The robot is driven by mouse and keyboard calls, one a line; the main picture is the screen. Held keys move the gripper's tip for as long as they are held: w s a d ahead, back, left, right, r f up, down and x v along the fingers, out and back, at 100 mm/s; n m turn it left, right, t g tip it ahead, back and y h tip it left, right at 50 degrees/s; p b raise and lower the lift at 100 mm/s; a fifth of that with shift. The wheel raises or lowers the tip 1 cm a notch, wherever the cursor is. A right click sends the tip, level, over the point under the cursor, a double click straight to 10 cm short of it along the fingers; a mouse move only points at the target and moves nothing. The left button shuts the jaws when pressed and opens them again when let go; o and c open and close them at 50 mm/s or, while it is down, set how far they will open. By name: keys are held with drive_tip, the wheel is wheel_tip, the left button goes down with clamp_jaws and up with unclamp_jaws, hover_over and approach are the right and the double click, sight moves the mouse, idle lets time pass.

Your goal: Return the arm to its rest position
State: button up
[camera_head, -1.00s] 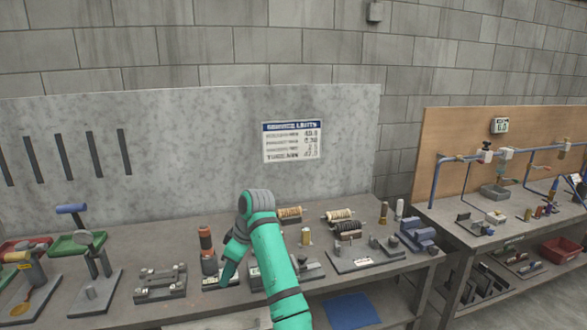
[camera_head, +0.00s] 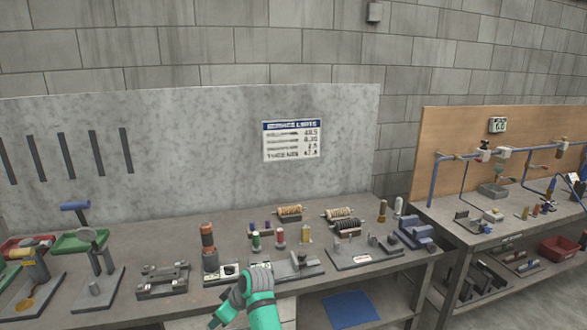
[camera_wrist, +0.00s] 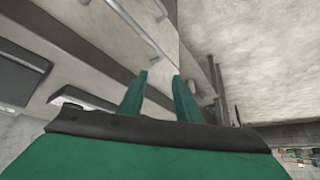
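My green arm, with a grey wrist joint, is low at the front edge of the workbench (camera_head: 140,247) in the head view. The fingers are hidden there. In the wrist view my gripper (camera_wrist: 158,95) shows two green fingers standing apart with nothing between them. The wrist view looks past the fingers at grey surfaces and what seem to be drawer fronts with handles.
The bench carries a brown and black cylinder stack (camera_head: 208,247), wire spools (camera_head: 343,219), a blue fixture (camera_head: 414,233) and a green tray (camera_head: 80,242). A second bench with blue pipes (camera_head: 436,180) stands at the right. A blue mat (camera_head: 350,309) lies below.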

drive_tip(key=s+f+m+t+y, duration=0.1)
drive_tip(key=s+f+m+t, duration=0.1)
drive_tip(key=s+f, duration=0.35)
drive_tip(key=s+f+m+t, duration=0.1)
drive_tip(key=s+f+m, duration=0.15)
drive_tip(key=f, duration=0.65)
drive_tip(key=s+d+f+m+t+h, duration=0.1)
drive_tip(key=s+d+f+m+t, duration=0.2)
drive_tip(key=s, duration=0.5)
drive_tip(key=s+d+f+m+t+h, duration=0.15)
drive_tip(key=s+d+f, duration=0.25)
drive_tip(key=s, duration=0.4)
drive_tip(key=s+d+r+m+t+h, duration=0.1)
drive_tip(key=s+d+r, duration=0.25)
drive_tip(key=s, duration=0.45)
drive_tip(key=s+d+r+m+t+h, duration=0.1)
drive_tip(key=s+d+r+m+h, duration=0.15)
drive_tip(key=s+d, duration=0.4)
drive_tip(key=s+d+r+t+h, duration=0.1)
drive_tip(key=s+d+r+t, duration=0.2)
drive_tip(key=s, duration=0.7)
drive_tip(key=s+d+r, duration=0.2)
drive_tip(key=s+r, duration=0.4)
drive_tip(key=r, duration=0.4)
drive_tip(key=shift+s+d+r, duration=0.25)
drive_tip(key=shift+r, duration=0.1)
